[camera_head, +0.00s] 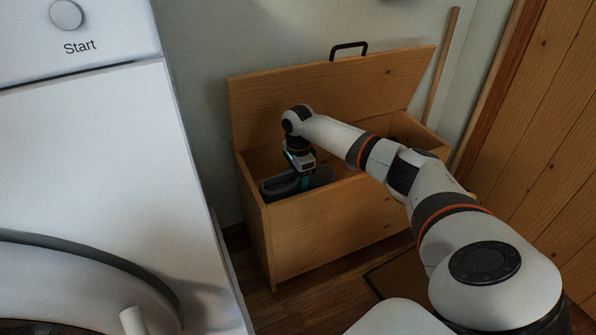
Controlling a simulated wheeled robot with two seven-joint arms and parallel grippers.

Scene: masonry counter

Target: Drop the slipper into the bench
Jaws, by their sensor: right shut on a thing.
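The wooden bench (330,232) stands open against the wall, its lid (330,92) raised and leaning back with a black handle on the top edge. The grey slipper (280,186) is inside the left part of the bench opening, partly hidden by the front wall and my gripper. My right gripper (304,180) points down into the opening and is shut on the slipper. Its fingertips are mostly hidden. I cannot tell whether the slipper touches the bench floor. My left gripper is not in view.
A white machine with a "Start" button (66,15) fills the left side, close to the bench. A wooden plank door or wall (540,150) is at the right. A brown mat (390,278) lies on the wooden floor in front of the bench.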

